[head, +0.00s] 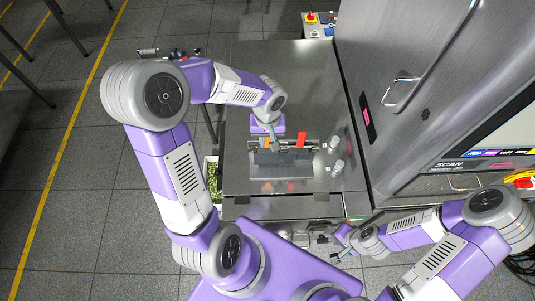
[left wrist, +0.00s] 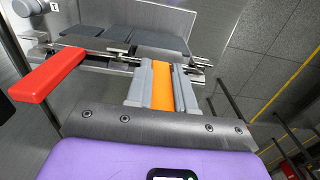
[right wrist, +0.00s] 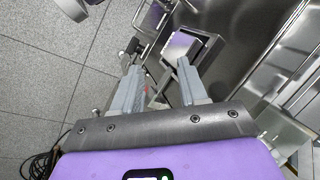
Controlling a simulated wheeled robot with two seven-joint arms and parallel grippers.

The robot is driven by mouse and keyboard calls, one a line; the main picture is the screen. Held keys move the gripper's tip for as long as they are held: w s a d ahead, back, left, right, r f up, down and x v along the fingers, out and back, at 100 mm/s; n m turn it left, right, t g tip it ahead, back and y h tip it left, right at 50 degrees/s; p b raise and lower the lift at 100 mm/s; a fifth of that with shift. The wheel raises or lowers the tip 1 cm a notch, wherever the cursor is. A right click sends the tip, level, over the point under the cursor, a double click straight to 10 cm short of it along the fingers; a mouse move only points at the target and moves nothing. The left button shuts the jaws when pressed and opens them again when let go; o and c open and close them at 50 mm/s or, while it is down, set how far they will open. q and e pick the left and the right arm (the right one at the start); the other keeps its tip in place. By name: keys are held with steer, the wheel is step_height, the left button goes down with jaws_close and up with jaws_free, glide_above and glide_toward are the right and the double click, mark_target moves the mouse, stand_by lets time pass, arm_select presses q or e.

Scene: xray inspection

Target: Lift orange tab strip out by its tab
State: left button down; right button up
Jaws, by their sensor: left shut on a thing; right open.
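The orange tab strip (left wrist: 162,86) lies between the two grey fingers of my left gripper (left wrist: 162,75) in the left wrist view. The fingers are shut on it at its sides. Its far end meets a metal fixture with rods and grey plates (left wrist: 125,37); I cannot tell whether it is still seated there. In the head view a little orange (head: 266,142) shows at the fixture, under my left gripper (head: 273,138). My right gripper (right wrist: 155,90) is open and empty, away from the fixture at the lower right of the table in the head view (head: 340,252).
A red handle (left wrist: 48,75) sticks out beside the fixture, also seen in the head view (head: 301,139). Small metal knobs (head: 336,154) stand right of it on the steel table (head: 245,90). The large steel machine (head: 430,60) bounds the right side.

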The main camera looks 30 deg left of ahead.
arm_select(q)
steer(key=shift+r, duration=0.2)
steer(key=shift+r+p, duration=0.65)
steer(key=shift+r, duration=0.2)
steer(key=shift+s+d, duration=0.1)
steer(key=shift+s, duration=0.1)
steer(key=shift+s+d+b, duration=0.5)
steer(key=shift+s, duration=0.4)
stand_by(0.3)
step_height(320, 180, up, 15)
steer(key=p, duration=0.4)
stand_by(1.1)
